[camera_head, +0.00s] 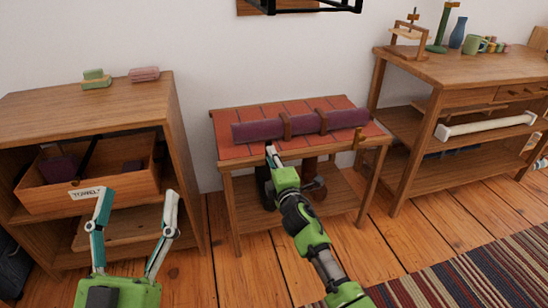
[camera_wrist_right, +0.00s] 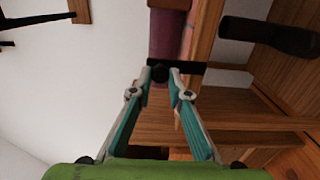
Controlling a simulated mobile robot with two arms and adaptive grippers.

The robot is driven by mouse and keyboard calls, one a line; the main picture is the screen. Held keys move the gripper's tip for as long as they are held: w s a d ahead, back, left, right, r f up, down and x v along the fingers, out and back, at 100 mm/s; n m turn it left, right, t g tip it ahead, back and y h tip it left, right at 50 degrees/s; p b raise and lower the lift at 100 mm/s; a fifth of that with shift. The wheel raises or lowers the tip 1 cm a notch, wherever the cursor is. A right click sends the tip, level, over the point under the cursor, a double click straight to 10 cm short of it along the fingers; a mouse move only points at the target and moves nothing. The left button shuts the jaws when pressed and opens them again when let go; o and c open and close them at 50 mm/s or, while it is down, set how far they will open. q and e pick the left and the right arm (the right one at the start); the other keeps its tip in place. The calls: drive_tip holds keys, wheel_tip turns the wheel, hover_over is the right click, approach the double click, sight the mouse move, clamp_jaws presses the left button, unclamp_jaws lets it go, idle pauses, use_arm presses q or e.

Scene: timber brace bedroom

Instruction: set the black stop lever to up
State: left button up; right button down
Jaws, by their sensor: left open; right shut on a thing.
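The black stop lever (camera_wrist_right: 190,66) shows in the right wrist view as a dark bar with a round end between my fingertips. My right gripper (camera_wrist_right: 161,82) is shut on it. In the head view my right gripper (camera_head: 272,152) is at the front edge of the small red-topped table (camera_head: 226,151), just below the purple roll (camera_head: 260,130). It hides the lever there, and I cannot tell the lever's setting. My left gripper (camera_head: 139,200) is open and empty, in front of the left shelf unit.
The left shelf unit (camera_head: 80,111) holds a labelled wooden box (camera_head: 130,186), with soap-like blocks on top. A wooden workbench (camera_head: 470,66) with jugs and tools stands at the right. A striped rug (camera_head: 450,285) lies on the floor at the lower right.

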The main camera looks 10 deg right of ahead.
idle(0.4)
drive_tip(key=c, duration=1.9)
unclamp_jaws()
drive_tip(key=shift+a, duration=0.1)
drive_tip(key=s, duration=1.2)
drive_tip(key=shift+d, duration=0.25)
